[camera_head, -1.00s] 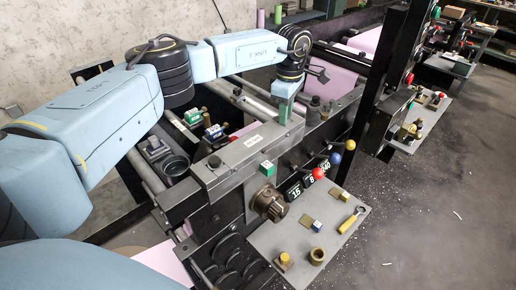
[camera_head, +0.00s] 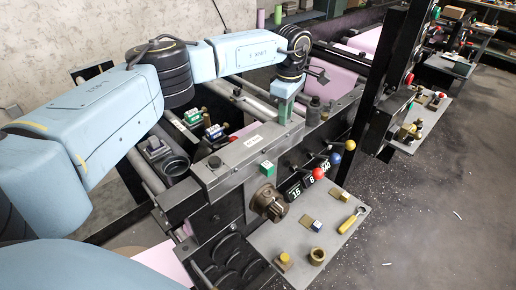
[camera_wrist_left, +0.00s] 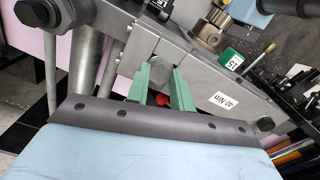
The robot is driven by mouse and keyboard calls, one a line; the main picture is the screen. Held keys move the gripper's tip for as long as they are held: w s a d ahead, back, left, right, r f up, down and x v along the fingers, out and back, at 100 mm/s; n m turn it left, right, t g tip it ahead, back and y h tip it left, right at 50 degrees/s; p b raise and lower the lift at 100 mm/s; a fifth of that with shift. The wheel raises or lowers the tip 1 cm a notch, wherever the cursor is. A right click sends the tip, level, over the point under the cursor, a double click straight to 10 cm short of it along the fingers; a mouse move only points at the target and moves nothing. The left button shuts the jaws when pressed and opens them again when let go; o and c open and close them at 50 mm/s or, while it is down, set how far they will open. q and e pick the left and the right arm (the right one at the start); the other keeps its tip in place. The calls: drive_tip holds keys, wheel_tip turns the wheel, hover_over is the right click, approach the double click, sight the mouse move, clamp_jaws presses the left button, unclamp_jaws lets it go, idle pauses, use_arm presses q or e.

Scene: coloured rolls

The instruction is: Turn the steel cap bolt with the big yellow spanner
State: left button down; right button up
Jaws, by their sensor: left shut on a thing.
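The yellow spanner (camera_head: 350,221) lies on the grey shelf plate, its yellow handle toward the lower left, well apart from my left gripper. My left gripper (camera_head: 285,110) points down at the far end of the machine's grey top beam. In the left wrist view its green fingers (camera_wrist_left: 161,86) are close together around a grey metal part by the beam, which I cannot identify surely. No yellow shows between the fingers. I cannot pick out the steel cap bolt for certain. My right gripper is not in view.
The grey beam (camera_head: 240,152) bears a label and a green cube (camera_head: 267,168). A toothed bronze knob (camera_head: 270,203) and levers with red (camera_head: 318,174), blue and yellow balls stick out in front. The shelf plate (camera_head: 285,238) holds several small blocks. The floor at right is open.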

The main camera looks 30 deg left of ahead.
use_arm(q)
drive_tip(key=c, duration=1.1)
unclamp_jaws()
drive_tip(key=shift+c, duration=0.2)
